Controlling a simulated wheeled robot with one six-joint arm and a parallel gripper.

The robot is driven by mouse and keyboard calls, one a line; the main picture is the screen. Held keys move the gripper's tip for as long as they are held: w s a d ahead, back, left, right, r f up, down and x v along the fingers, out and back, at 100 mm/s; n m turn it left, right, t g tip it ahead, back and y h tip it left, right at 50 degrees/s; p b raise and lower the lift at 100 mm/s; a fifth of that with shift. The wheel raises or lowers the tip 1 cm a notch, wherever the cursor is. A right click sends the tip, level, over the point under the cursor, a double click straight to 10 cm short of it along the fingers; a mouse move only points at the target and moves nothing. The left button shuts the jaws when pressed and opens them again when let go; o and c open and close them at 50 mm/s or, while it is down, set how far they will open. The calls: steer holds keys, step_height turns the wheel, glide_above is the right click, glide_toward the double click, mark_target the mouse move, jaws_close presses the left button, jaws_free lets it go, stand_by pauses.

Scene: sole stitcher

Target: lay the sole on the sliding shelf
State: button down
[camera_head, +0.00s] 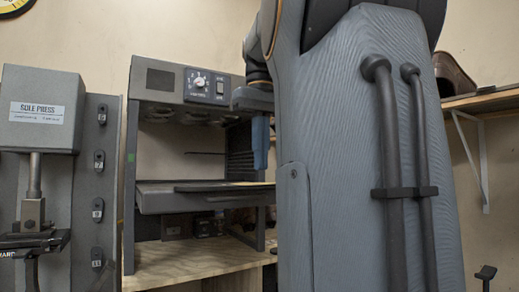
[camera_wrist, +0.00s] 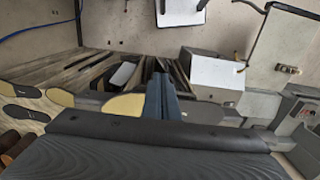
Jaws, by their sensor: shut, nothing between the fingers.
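The sliding shelf (camera_head: 165,200) is a dark flat tray in the open front of the grey machine with a dial. A thin dark flat layer (camera_head: 215,187) lies on it, with a yellowish edge at its right; I cannot tell whether this is a sole. My gripper (camera_head: 261,160) points down, shut and empty, at the right of the machine. In the wrist view my gripper (camera_wrist: 160,80) has its blue fingers together. My arm hides the shelf's right side.
More soles, including a yellow one (camera_wrist: 60,97) and a dark one (camera_wrist: 25,113), lie at the left in the wrist view. The grey sole press (camera_head: 40,110) stands left of the machine. A wooden table (camera_head: 190,265) lies below. A wall shelf (camera_head: 485,100) is at the right.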

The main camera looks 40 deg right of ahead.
mark_target(233, 186)
steer(key=w+f+p, duration=0.2)
steer(key=w+f, duration=0.2)
steer(key=f, duration=0.1)
steer(key=shift+d+f+p, duration=0.3)
steer(key=shift+d+f, duration=0.1)
steer(key=shift+d, duration=0.05)
steer(key=shift+w+d+p, duration=0.2)
steer(key=shift+w+p, duration=0.25)
steer(key=shift+w, duration=0.35)
steer(key=shift+w+d+p, duration=0.2)
steer(key=shift+w+p, duration=0.25)
steer(key=shift+w, duration=0.35)
steer(key=shift+s, duration=0.1)
